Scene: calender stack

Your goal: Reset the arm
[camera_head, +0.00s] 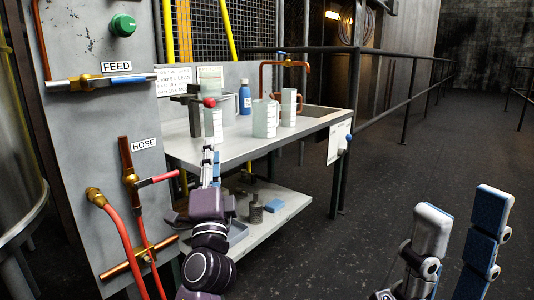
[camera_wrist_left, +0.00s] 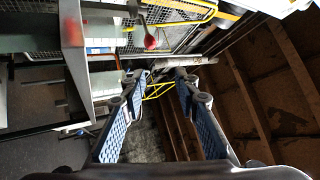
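My left gripper (camera_head: 212,158) is in front of the near left edge of the metal table, beside the grey panel. In the left wrist view its two fingers (camera_wrist_left: 158,80) stand apart with blue pads facing each other, and nothing shows between them. My right gripper (camera_head: 470,205) is at the lower right of the head view, fingers up and apart, with only dark floor behind it. It holds nothing that I can see.
The table (camera_head: 260,145) bears several pale containers, a blue bottle (camera_head: 245,97) and a copper pipe tap (camera_head: 288,63). The grey panel (camera_head: 100,170) carries FEED and HOSE valves and red hoses. A lower shelf (camera_head: 265,222) holds small items. Floor (camera_head: 420,150) at right is clear.

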